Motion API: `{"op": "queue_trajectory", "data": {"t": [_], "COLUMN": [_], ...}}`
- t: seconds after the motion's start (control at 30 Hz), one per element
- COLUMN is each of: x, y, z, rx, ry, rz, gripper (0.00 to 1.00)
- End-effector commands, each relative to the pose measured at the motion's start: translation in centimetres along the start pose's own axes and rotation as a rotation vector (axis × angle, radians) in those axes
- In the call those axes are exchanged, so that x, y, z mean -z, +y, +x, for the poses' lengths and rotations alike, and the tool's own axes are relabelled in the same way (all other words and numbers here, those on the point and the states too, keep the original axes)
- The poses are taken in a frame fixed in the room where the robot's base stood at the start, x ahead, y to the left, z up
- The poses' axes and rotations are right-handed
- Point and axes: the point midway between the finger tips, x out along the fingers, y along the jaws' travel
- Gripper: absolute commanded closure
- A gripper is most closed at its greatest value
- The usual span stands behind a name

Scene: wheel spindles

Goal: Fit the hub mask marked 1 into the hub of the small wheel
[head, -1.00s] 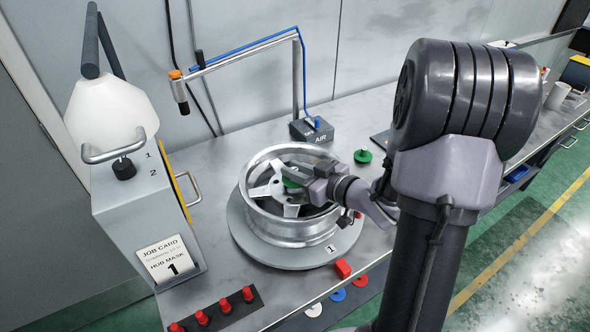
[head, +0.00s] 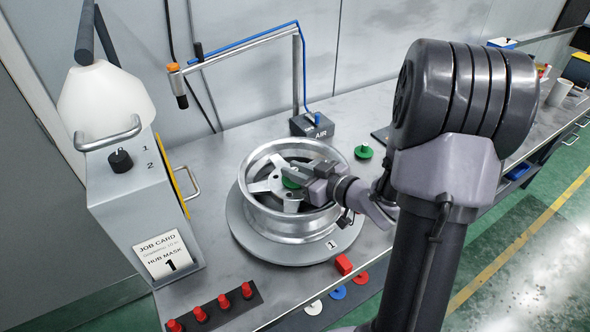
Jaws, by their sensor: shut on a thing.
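The silver spoked wheel (head: 250,212) lies flat on a round grey turntable (head: 262,252) with a label "1" at its front. My gripper (head: 295,177) reaches in from the right, inside the wheel rim over its centre. It is shut on a green hub mask (head: 289,183), which is mostly hidden by the fingers. I cannot read a mark on it, nor tell whether it touches the hub, which is hidden too. Another green hub mask (head: 363,152) with a knob stands on the bench behind and to the right. The job card (head: 163,255) reads "HUB MASK 1".
An air line post (head: 299,75) with a blue hose stands behind the wheel on a box marked AIR. Red pegs (head: 223,302) stand at the front left. A grey cabinet (head: 125,200) is left.

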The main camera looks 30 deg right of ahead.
Motion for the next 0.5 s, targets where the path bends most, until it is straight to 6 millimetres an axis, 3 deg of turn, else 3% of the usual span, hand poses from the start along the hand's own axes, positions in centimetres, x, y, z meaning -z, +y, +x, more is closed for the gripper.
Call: {"op": "queue_trajectory", "data": {"t": [0.07, 0.1, 0.2, 0.5], "x": [-0.29, -0.26, -0.2, -0.18], "y": [0.0, 0.0, 0.0, 0.01], "z": [0.08, 0.07, 0.05, 0.0], "rx": [0.0, 0.0, 0.0, 0.0], "ry": [0.0, 0.0, 0.0, 0.0], "rz": [0.0, 0.0, 0.0, 0.0], "gripper": [1.0, 0.78, 0.58, 0.56]}}
